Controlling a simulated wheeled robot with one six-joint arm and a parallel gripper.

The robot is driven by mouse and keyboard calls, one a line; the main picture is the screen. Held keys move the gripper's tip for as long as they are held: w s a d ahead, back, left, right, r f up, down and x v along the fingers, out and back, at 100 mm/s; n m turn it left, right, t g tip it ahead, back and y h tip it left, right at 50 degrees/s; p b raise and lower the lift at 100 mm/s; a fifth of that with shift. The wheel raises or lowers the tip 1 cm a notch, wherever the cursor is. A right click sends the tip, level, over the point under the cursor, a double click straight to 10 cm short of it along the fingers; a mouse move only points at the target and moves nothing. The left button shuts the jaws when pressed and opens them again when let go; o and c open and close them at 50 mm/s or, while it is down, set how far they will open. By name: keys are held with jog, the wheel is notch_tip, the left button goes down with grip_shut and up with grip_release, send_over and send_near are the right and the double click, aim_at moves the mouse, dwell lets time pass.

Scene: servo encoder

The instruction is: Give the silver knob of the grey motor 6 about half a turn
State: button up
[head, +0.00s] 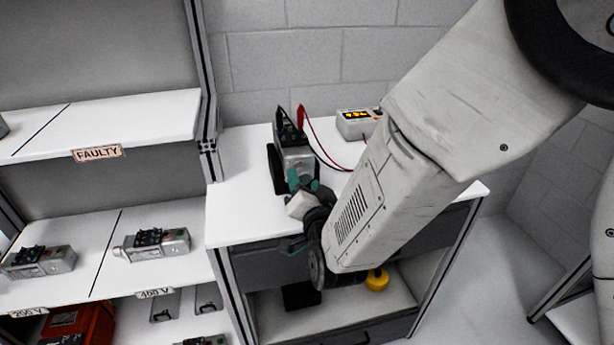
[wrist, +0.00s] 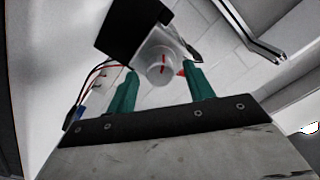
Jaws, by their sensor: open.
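The grey motor (head: 294,160) stands on the white bench top in the head view, with test clips on its top. Its silver knob (wrist: 160,67) shows in the wrist view as a round face with a red mark. My gripper (wrist: 163,82) has its two green fingers apart, one to each side of the knob in the picture. I cannot tell how far the fingertips are from the knob. In the head view my gripper (head: 302,181) is in front of the motor and hides the knob. A label with the number 6 is not readable.
A shelf marked FAULTY (head: 98,153) is at the left, with other motors (head: 152,244) on the shelf below.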

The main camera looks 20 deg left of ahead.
jog(key=shift+x, duration=0.95)
jog(key=c, duration=1)
jog(key=shift+o, duration=0.2)
